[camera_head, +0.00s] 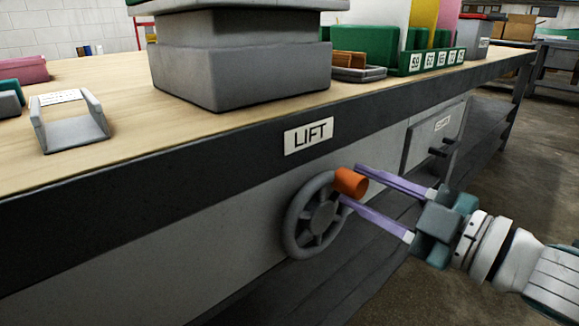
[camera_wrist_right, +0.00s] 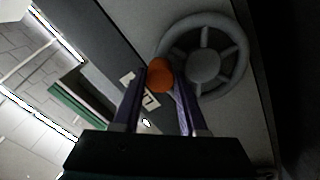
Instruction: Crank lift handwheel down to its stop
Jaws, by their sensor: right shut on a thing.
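The grey handwheel (camera_head: 319,221) is on the front of the workbench, below the LIFT label (camera_head: 309,136). Its orange crank knob (camera_head: 351,183) sticks out from the upper right of the rim in the head view. My right gripper (camera_head: 352,184) comes in from the right, with its purple fingers on either side of the knob and shut on it. In the right wrist view, the knob (camera_wrist_right: 160,75) sits between the fingertips and the wheel (camera_wrist_right: 204,66) is behind, to the right. A grey lift block (camera_head: 240,65) stands on the bench above. My left gripper is not in view.
The wooden bench top (camera_head: 120,130) has a dark front edge. A drawer with a dark handle (camera_head: 444,148) is to the right of the wheel. A grey bracket (camera_head: 68,118) is at the left, and green bins (camera_head: 430,60) stand at the back. Dark floor is open at the right.

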